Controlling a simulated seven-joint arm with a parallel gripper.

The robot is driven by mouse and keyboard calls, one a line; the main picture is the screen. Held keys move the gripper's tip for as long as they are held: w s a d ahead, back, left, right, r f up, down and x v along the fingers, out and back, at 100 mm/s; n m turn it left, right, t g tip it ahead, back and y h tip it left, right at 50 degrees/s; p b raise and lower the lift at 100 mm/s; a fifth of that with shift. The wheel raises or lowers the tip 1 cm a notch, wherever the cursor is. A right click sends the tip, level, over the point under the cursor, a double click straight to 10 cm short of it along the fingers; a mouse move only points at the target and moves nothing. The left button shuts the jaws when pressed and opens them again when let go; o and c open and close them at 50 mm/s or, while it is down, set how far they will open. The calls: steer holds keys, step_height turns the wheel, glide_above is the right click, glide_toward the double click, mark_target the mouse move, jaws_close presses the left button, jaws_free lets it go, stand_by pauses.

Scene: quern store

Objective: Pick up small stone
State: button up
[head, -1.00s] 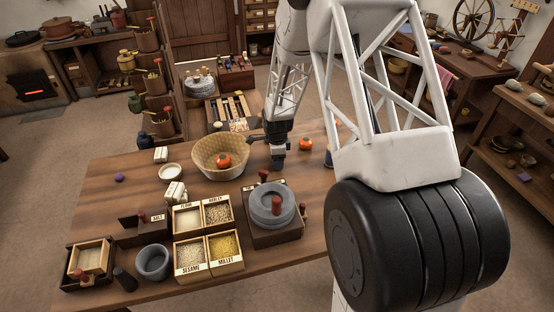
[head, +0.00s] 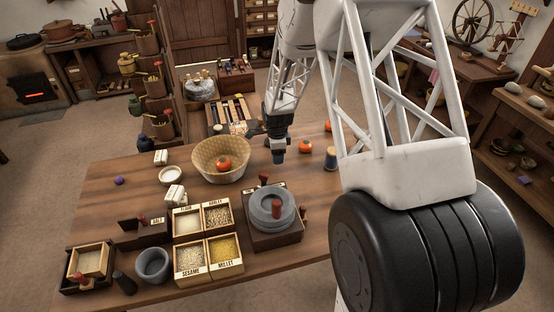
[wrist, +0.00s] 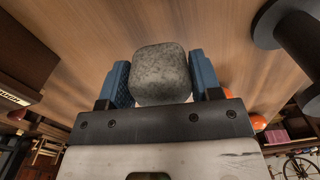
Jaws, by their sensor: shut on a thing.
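The small stone (wrist: 160,72) is a grey, speckled, rounded block in the middle of the wrist view. My gripper (wrist: 160,84) is shut on it, with one blue finger pressed on each side. In the head view my gripper (head: 278,157) points down at the far side of the table, just right of the woven basket. The stone itself cannot be made out there. In the wrist view the wooden tabletop shows behind the stone, with a gap that I cannot measure.
The basket (head: 232,173) holds an orange-red fruit. The quern (head: 270,212) and the grain box (head: 208,276) are nearer. The table's left part has free room.

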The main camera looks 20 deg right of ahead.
steer(key=shift+r, duration=3.05)
